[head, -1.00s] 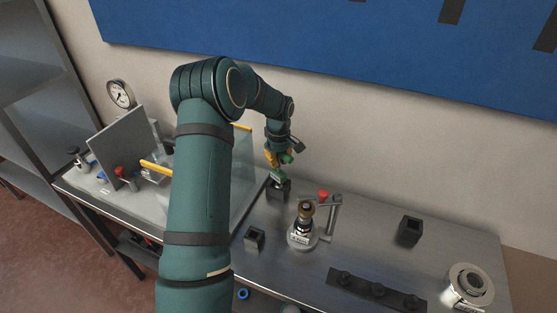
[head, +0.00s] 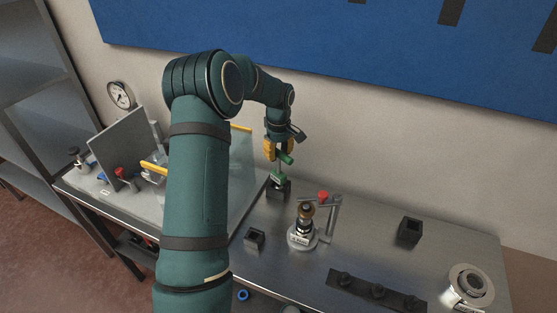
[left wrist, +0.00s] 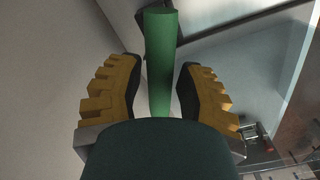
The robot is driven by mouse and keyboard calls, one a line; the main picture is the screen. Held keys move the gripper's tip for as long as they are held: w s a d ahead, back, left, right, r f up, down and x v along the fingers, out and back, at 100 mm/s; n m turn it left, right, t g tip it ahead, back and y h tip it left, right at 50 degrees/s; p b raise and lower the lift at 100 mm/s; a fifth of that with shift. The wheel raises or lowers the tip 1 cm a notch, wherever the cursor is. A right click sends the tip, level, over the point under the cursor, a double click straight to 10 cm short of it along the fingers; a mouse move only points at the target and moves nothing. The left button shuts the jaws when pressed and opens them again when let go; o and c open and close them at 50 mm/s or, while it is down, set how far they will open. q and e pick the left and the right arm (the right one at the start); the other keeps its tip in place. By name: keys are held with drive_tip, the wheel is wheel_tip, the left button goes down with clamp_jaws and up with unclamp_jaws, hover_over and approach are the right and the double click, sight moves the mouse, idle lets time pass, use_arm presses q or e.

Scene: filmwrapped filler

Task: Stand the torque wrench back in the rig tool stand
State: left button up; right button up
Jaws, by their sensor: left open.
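The torque wrench (head: 285,158) shows green at its upper part and again lower down, with a short thinner stretch between. It stands roughly upright, its lower end at the dark square rig tool stand (head: 278,193) on the bench; how deep it sits is hidden. My left gripper (head: 274,149), with yellow fingers, is open at the upper part of the wrench. In the left wrist view the wrench's green handle (left wrist: 161,65) runs between the two spread fingers (left wrist: 158,92), with gaps visible on both sides. My right gripper is not in view.
A metal device with a red knob (head: 323,197) stands right of the stand. Two small dark square holders (head: 409,230) (head: 255,238), a dark strip with knobs (head: 377,292) and a round metal part (head: 469,287) share the bench (head: 365,225). A clear-walled enclosure (head: 240,180) stands left.

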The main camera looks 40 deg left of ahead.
use_arm(q)
wheel_tip(320, 180, up, 8)
drive_tip(key=shift+r, duration=0.1)
drive_tip(key=shift+s+d, duration=0.1)
idle(0.7)
